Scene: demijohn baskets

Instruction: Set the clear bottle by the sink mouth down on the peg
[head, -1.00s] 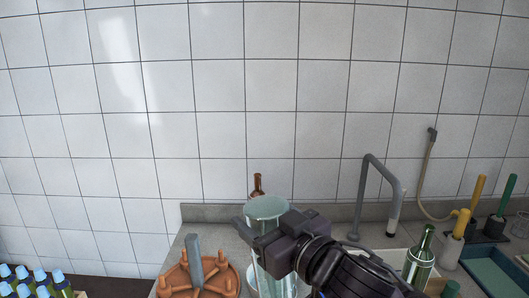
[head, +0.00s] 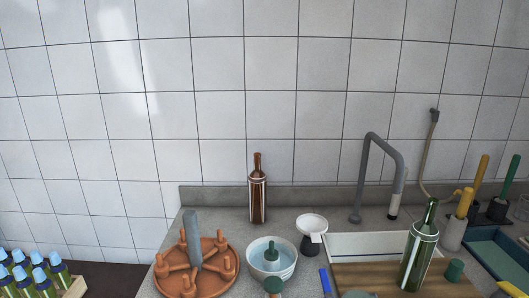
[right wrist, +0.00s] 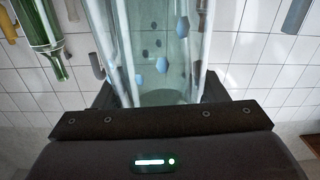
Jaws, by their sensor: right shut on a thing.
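In the right wrist view, my right gripper (right wrist: 165,112) is shut on the clear bottle (right wrist: 165,45), see-through and faintly green, with blue and dark spots. Its far end runs out of the frame. The head view shows neither the bottle nor the gripper. There, a terracotta rack (head: 214,286) stands on the counter at the lower left, with several upright pegs, one of them at the front (head: 187,283), around a grey centre post (head: 194,238). No bottle is on these pegs. I cannot tell how far the held bottle is from the rack. My left gripper is not in view.
A brown bottle (head: 258,199), a white bowl (head: 285,276) with a green piece inside and a white funnel (head: 312,224) stand right of the rack. A green bottle (head: 419,252) stands on a wooden board (head: 350,276) by the sink and tap (head: 361,185). Blue-capped bottles (head: 40,278) fill a crate at left.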

